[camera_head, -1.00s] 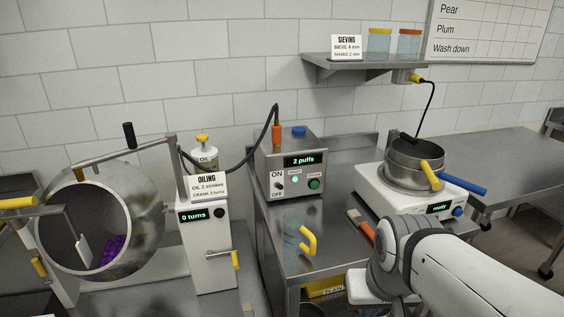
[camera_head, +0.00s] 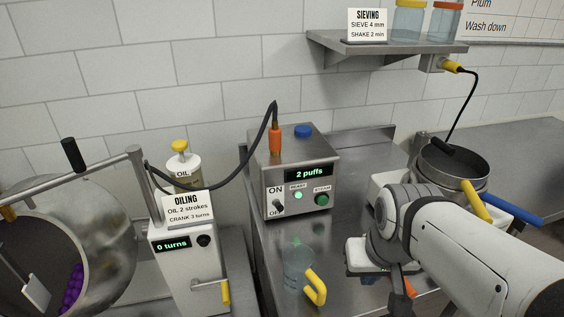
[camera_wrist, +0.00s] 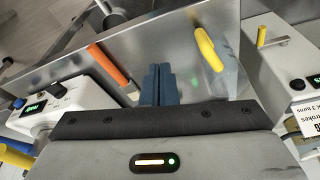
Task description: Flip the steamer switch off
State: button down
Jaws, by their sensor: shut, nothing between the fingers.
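The steamer (camera_head: 295,180) is a grey metal box on the steel bench in the head view. Its display reads "2 puffs". The toggle switch (camera_head: 278,206) sits on its front at the left, between the ON and OFF labels; it is too small to tell surely which way it points. A green ready lamp (camera_head: 298,195) glows beside it, and a green STEAM button (camera_head: 322,199) is further right. My gripper (camera_wrist: 158,72) is shut and empty in the wrist view, pointing over the bench. It is in front of and right of the steamer, apart from the switch.
A clear jug with a yellow handle (camera_head: 316,287) stands before the steamer. An orange-handled tool (camera_wrist: 108,66) lies on the bench. The sieve machine (camera_wrist: 45,106) is at the right in the head view; the oiling station (camera_head: 190,265) is at the left. A black hose arches over the steamer's left.

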jog(key=w+a+r+y, duration=0.1)
jog(key=w+a+r, duration=0.2)
jog(key=w, duration=0.5)
jog(key=w+a+r+n+p, duration=0.1)
jog(key=w+a+r, duration=0.2)
jog(key=w+a, duration=0.3)
jog(key=w+a+r+y+p, duration=0.1)
jog(key=w+a+r, duration=0.2)
jog(key=w, duration=0.8)
jog(key=shift+w+a+n+t+y, duration=0.3)
jog(key=shift+a+n+t, duration=0.1)
jog(key=shift+a, duration=0.25)
jog(key=shift+f, duration=0.1)
jog(key=p, duration=0.1)
send_over(278, 206)
jog(key=w+d, duration=0.1)
jog(key=w, duration=0.2)
notch_tip(278, 206, down, 10)
jog(key=r, duration=0.1)
jog(key=shift+s+f+p, duration=0.1)
jog(key=shift+s+f, duration=0.25)
jog(key=shift+f, duration=0.25)
jog(key=shift+s+f+p, duration=0.1)
jog(key=shift+s+f, duration=0.2)
jog(key=shift+f, duration=0.35)
jog(key=shift+s+f+p, duration=0.1)
jog(key=shift+s+f, duration=0.25)
jog(key=shift+f, duration=0.25)
jog(key=shift+a+f, duration=0.1)
